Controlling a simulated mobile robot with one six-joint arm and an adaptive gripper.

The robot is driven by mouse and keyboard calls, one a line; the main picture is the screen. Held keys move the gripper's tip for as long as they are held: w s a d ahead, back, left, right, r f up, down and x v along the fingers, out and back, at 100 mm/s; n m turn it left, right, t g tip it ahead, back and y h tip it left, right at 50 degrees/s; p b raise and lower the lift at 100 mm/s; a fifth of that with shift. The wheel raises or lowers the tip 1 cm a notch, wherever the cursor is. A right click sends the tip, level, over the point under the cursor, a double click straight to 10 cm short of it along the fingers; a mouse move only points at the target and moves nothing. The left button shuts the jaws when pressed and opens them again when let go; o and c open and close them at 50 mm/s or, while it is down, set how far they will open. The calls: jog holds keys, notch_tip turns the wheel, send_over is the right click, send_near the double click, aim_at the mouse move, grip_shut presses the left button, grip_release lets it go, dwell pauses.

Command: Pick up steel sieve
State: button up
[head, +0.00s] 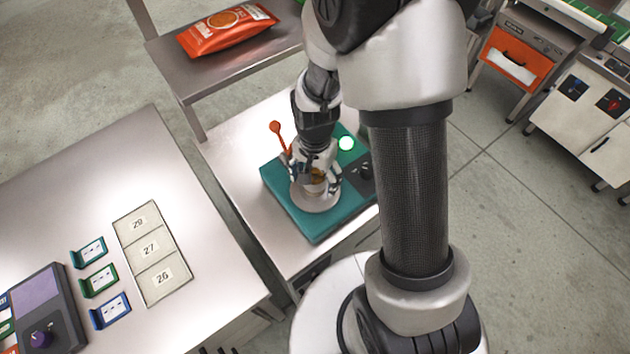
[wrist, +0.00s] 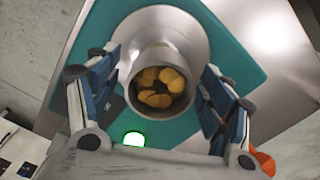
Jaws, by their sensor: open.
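A round steel vessel (wrist: 160,52), seemingly the steel sieve, holds several golden-brown slices (wrist: 158,88). In the wrist view it stands on a round metal pan (wrist: 195,25) on a teal weigher (wrist: 112,12). I cannot make out any mesh. My gripper (wrist: 162,72) is open, with one finger on each side of the vessel; a gap shows at both sides. In the head view my gripper (head: 314,172) is low over the teal weigher (head: 318,226) and hides most of the vessel.
An orange scoop-like object (head: 275,127) rises close beside my gripper. A green light (head: 346,143) glows on the weigher. A steel bench (head: 100,180) with numbered squares (head: 150,250) is at left. An orange packet (head: 228,30) lies on the shelf (head: 250,58) behind.

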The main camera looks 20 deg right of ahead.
jog(key=shift+c, duration=0.5)
jog(key=c, duration=1.4)
jog(key=shift+r, duration=0.1)
